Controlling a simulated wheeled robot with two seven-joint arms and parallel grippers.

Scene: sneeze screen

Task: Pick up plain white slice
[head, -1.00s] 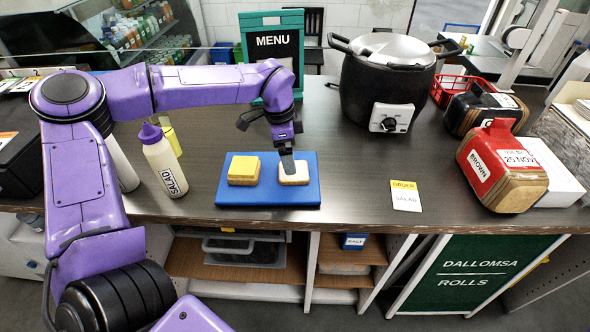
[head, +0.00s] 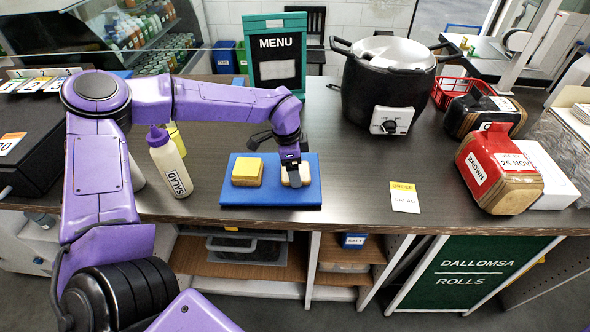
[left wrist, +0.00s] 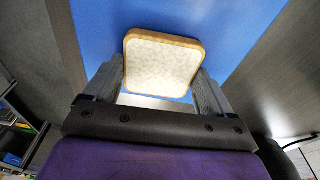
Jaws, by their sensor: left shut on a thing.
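The plain white slice (left wrist: 162,66) has a pale face and a brown crust. It lies at the right of the blue board (head: 262,196), and in the head view the plain slice (head: 302,176) is partly hidden by my gripper. My left gripper (head: 291,178) comes down over it from above. In the left wrist view the fingers of my left gripper (left wrist: 160,88) stand on either side of the slice, shut on it. I cannot tell whether the slice is clear of the board. A yellow-topped slice (head: 247,171) sits to its left on the board. My right gripper does not show.
A SALAD bottle (head: 168,165) stands left of the board. A black cooker (head: 385,90) and a MENU sign (head: 277,58) stand behind. An order card (head: 404,197) and a bagged brown loaf (head: 498,170) are to the right. The counter (head: 350,185) between board and card is bare.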

